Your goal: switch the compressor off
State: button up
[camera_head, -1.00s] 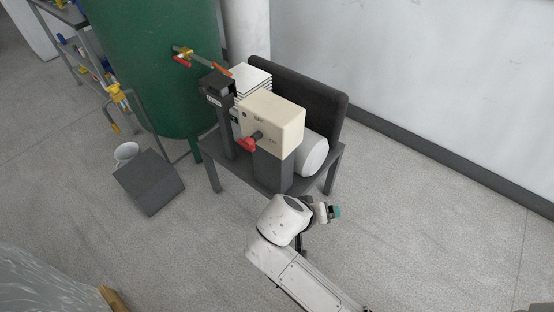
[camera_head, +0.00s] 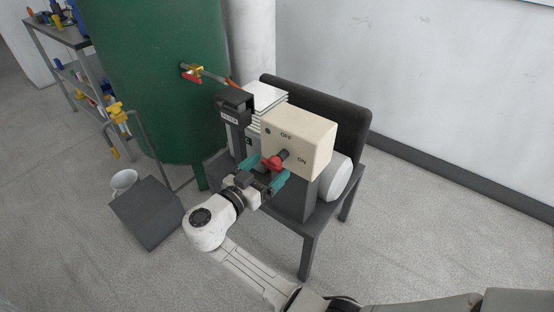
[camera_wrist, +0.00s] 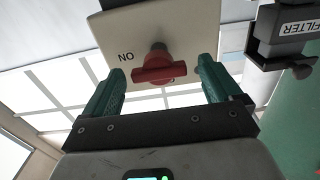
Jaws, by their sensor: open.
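The compressor's cream switch box (camera_head: 305,140) has a dark shaft with a red knob (camera_head: 271,163) on its front. OFF is marked near the top of that face and ON to the right. My gripper (camera_head: 266,172) is open in front of the knob, one teal finger to each side. In the wrist view the box face (camera_wrist: 140,30) appears upside down. There the knob's red bar (camera_wrist: 160,75) lies nearly level between the open fingers (camera_wrist: 160,88), with a gap at both sides. ON shows to its left; the bar partly hides the other marking.
The box sits over a dark stand (camera_head: 308,235) with a grey-white motor (camera_head: 338,180). A black FILTER unit (camera_head: 233,103) stands close left of the box. A green tank (camera_head: 150,90) is behind left, and a dark block (camera_head: 148,212) lies on the floor.

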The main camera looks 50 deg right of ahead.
aim_at(271, 166)
jog(key=shift+d, duration=2.35)
jog(key=c, duration=1)
